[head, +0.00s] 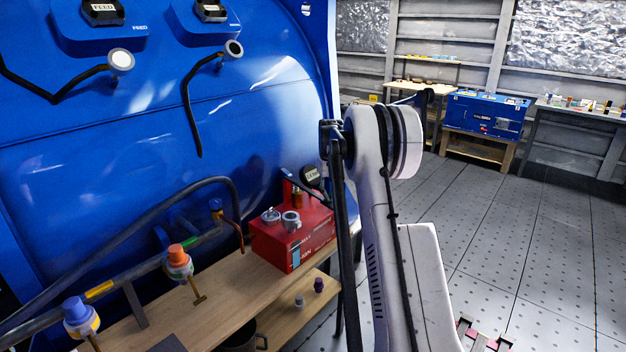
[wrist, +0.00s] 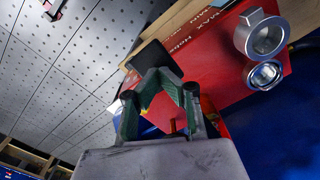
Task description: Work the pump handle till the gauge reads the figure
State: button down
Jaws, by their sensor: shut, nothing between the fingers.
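The pump is a red box (head: 292,240) on the wooden bench, with two round metal fittings (head: 291,221) on top. A dark round gauge (head: 312,176) stands at its back right; its reading is too small to tell. A dark bar (head: 297,184) beside the gauge looks like the handle, partly hidden. In the wrist view the red box (wrist: 205,65) and its metal fittings (wrist: 262,45) lie beyond my gripper (wrist: 160,76). Its green-padded fingers are shut and empty. A black block (wrist: 148,58) shows just past the tips; I cannot tell whether they touch it.
A big blue tank (head: 150,130) rises behind the bench (head: 215,285). A pipe with valves (head: 178,262) runs along the left. Small caps (head: 318,285) sit on the lower shelf. The grey floor (head: 530,240) at right is mostly clear. A blue case (head: 487,112) stands farther back.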

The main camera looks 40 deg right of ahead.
notch_tip(320, 180, up, 8)
jog(key=p, duration=0.3)
jog(key=shift+s+p, duration=0.35)
jog(key=shift+s, duration=0.1)
jog(key=shift+d, duration=0.1)
dwell(0.9)
jog(key=shift+w+f+b, duration=0.15)
jog(key=shift+f+b, duration=0.7)
jog(key=shift+f, duration=0.6)
jog(key=shift+w+f+b, duration=0.2)
jog(key=shift+f+b, duration=0.6)
jog(key=shift+f, duration=0.7)
jog(key=shift+w+f+b, duration=0.15)
jog(key=shift+f+b, duration=0.7)
jog(key=shift+f, duration=0.6)
notch_tip(320, 180, up, 9)
jog(key=p, duration=0.4)
jog(key=shift+s, duration=0.45)
notch_tip(320, 180, up, 5)
jog(key=shift+p, duration=1.25)
